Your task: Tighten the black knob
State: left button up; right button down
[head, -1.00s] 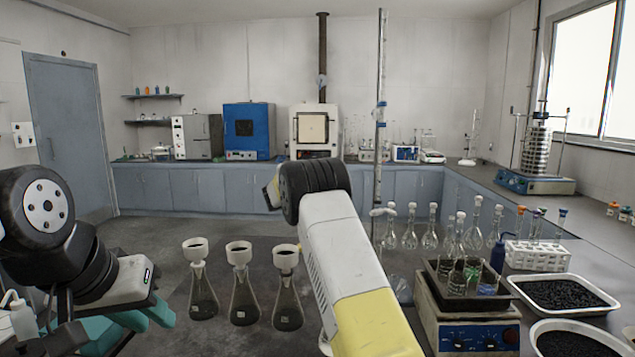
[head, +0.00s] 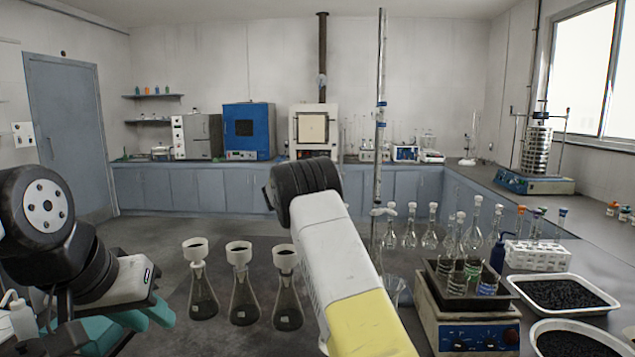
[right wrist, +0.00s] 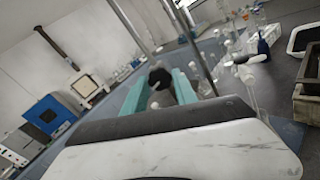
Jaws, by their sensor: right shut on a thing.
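In the right wrist view, my right gripper (right wrist: 160,92) has its teal fingers on both sides of a dark rounded thing, the black knob (right wrist: 160,76). The fingers are shut on it, and its lower part is partly hidden between them. In the head view, the right gripper and the knob are hidden behind my right forearm. A sieve shaker (head: 536,155) stands on the right bench, with a stack of sieves between rods and a dark piece at its top. My left gripper (head: 110,330) shows teal fingers low at the left; its jaw opening is unclear.
A tall metal stand rod (head: 379,120) rises beside my right forearm. Several glass flasks (head: 240,290) stand at the front, and more stand around the rod. A hot plate (head: 465,325), a white tube rack (head: 537,255) and black-filled trays (head: 565,295) crowd the right.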

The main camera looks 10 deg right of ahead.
jog(key=m, duration=1.3)
jog(key=shift+m, duration=0.4)
dwell(0.4)
jog(key=c, duration=1)
grip_release()
jog(key=v, duration=0.7)
jog(key=shift+s+a, duration=0.25)
jog(key=shift+a, duration=0.05)
